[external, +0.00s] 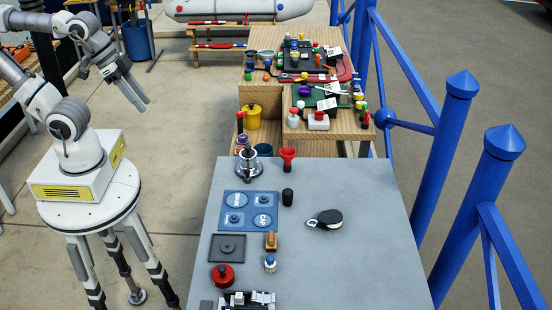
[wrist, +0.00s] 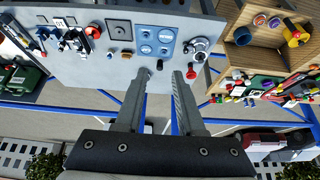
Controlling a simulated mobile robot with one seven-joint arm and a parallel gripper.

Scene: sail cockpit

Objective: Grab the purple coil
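My gripper (external: 143,103) hangs at the upper left in the external view, over the floor, left of the grey table and well apart from it. In the wrist view its two fingers (wrist: 164,75) are spread with nothing between them. A small purple round item (external: 242,139) shows behind the table's far edge; it seems to be on the wooden shelf in the wrist view (wrist: 259,19). Another purple round item (external: 304,91) lies on the green mat of the wooden stand. I cannot tell which one is the coil.
The stepped wooden stand (external: 262,98) is crowded. Blue railings (external: 455,130) line the right side. Open floor surrounds my gripper.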

